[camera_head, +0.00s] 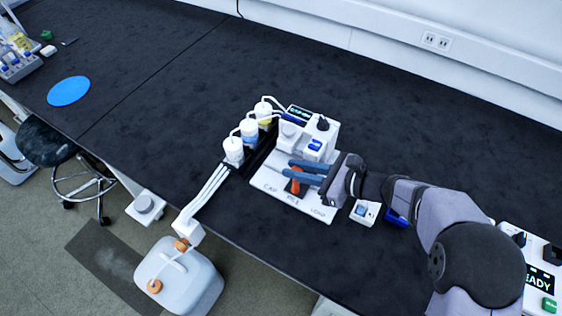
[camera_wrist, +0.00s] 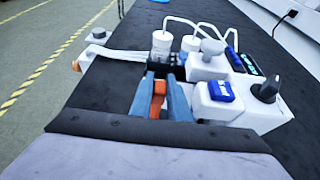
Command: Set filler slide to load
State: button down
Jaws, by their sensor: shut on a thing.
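The filler slide's orange handle (camera_head: 296,186) stands on the white base plate (camera_head: 262,177) of the filler unit. The plate's front edge reads CAP, FILL and LOAD from left to right, and the handle stands nearest the middle word, FILL. My gripper (camera_head: 293,171) reaches in from the right with its blue fingers shut on the handle. In the wrist view the orange handle (camera_wrist: 158,98) shows between the two fingers (camera_wrist: 159,90). The fingers hide part of the handle and its track.
White-capped bottles (camera_head: 248,130) with tubes stand left of the unit. A housing with a dark knob (camera_head: 322,124) and blue switch (camera_head: 315,144) rises behind the plate. A small white box (camera_head: 364,212) sits to the right. A large jug (camera_head: 180,279) stands below the bench edge.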

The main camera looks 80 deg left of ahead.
jog(key=w+d, duration=0.6)
jog(key=shift+w+d, duration=0.1)
jog(key=shift+w, duration=0.05)
jog(key=c, duration=1.9)
grip_release()
jog(key=shift+f, duration=0.1)
jog(key=shift+o, duration=1.1)
jog(key=shift+w+d, duration=0.1)
jog(key=shift+d, duration=0.05)
jog(key=b+v, duration=0.1)
jog(key=v, duration=0.6)
jog(key=shift+b, duration=0.35)
jog(key=shift+d, duration=0.1)
